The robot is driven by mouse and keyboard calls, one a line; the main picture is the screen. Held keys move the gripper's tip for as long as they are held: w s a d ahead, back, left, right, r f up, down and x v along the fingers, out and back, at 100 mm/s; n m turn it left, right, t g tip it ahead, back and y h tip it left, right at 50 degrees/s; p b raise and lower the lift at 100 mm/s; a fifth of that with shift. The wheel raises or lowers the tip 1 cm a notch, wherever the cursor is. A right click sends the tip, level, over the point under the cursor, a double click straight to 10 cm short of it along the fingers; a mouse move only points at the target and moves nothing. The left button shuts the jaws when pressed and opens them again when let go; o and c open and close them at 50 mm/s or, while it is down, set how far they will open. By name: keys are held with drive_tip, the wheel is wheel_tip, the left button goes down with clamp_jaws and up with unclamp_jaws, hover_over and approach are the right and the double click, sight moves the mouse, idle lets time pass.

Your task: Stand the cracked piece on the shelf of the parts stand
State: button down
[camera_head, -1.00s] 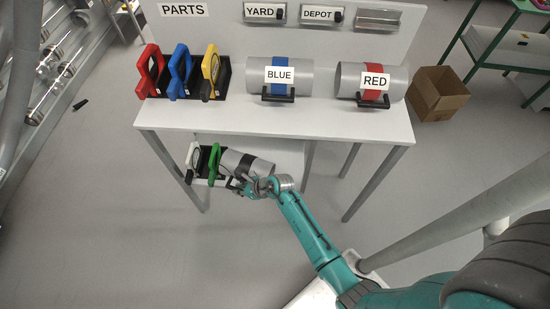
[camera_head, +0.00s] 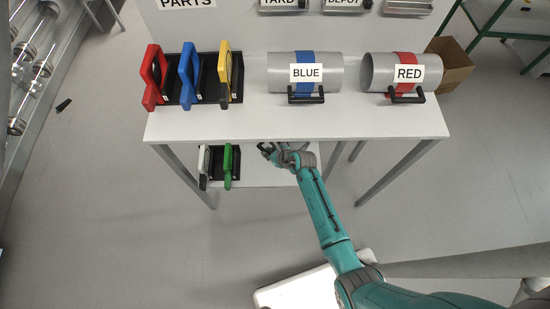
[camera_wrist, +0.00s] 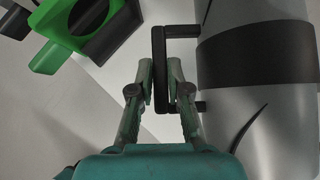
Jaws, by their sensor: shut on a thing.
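The cracked piece is a grey tube with a black band (camera_wrist: 255,57) and a black handle (camera_wrist: 158,75); a dark curved crack runs along its near side in the wrist view. My gripper (camera_wrist: 160,68) is shut on the handle, with the tube to its right. In the head view my gripper (camera_head: 268,150) is at the front edge of the tabletop, over the lower shelf (camera_head: 262,178) of the parts stand. The tube is hidden there, apparently under the tabletop. Whether it touches the shelf I cannot tell.
A green-framed part (camera_head: 228,165) and a white-framed part (camera_head: 204,166) stand on the shelf's left; the green one also shows in the wrist view (camera_wrist: 65,45). The tabletop (camera_head: 300,125) above holds the blue tube (camera_head: 270,75), red tube (camera_head: 370,75) and several framed parts.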

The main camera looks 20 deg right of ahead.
drive_tip(key=shift+f, duration=3.45)
drive_tip(key=c, duration=1.1)
unclamp_jaws()
drive_tip(key=shift+c, duration=0.2)
drive_tip(key=v, duration=1.2)
